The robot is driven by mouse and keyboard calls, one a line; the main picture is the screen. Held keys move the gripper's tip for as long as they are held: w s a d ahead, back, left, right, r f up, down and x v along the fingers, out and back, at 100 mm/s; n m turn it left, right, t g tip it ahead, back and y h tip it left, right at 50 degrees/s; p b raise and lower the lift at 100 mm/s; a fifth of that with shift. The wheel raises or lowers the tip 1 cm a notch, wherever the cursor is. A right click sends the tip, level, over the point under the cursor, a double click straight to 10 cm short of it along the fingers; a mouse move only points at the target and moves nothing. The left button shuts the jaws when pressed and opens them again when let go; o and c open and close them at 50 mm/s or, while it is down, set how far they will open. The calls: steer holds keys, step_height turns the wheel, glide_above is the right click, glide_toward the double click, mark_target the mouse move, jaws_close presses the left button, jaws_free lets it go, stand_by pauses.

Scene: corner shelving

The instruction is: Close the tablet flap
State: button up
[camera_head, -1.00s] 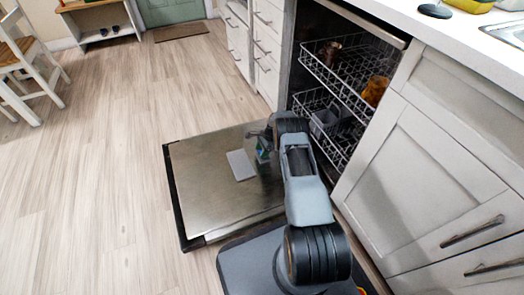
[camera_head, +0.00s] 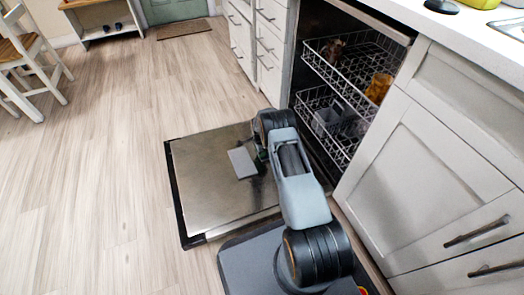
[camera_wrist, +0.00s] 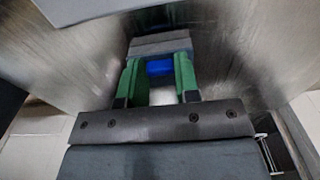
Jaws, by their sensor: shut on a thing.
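The tablet flap appears as a flat grey plate (camera_head: 242,163) on the inner face of the lowered dishwasher door (camera_head: 205,185). It stands open beside my gripper (camera_head: 262,160), which is mostly hidden under my arm. In the wrist view, my gripper's (camera_wrist: 160,72) green fingers show over the metal door. A blue thing (camera_wrist: 160,67), perhaps the tablet, sits between them, and the gripper seems shut on it. A grey block lies across the fingertips; I cannot tell what it is. A grey plate (camera_wrist: 85,8) at the top left is probably the flap. The tablet compartment cannot be made out.
Two wire racks stand inside the dishwasher, with an amber cup (camera_head: 379,87) in the upper rack (camera_head: 350,75). White cabinets (camera_head: 420,150) flank the dishwasher. The floor (camera_head: 100,180) left of the door is clear; a chair (camera_head: 30,60) stands far left.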

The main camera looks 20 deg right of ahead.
steer(key=shift+f, duration=0.1)
stand_by(0.3)
steer(key=o, duration=0.9)
steer(key=r+p, duration=0.2)
steer(key=r, duration=0.2)
steer(key=r+p, duration=0.1)
steer(key=r, duration=0.4)
steer(key=r+p, duration=0.2)
steer(key=r, duration=0.2)
steer(key=shift+a+r+p, duration=0.3)
steer(key=shift+a+r, duration=0.05)
steer(key=shift+r, duration=0.05)
steer(key=shift+r, duration=0.1)
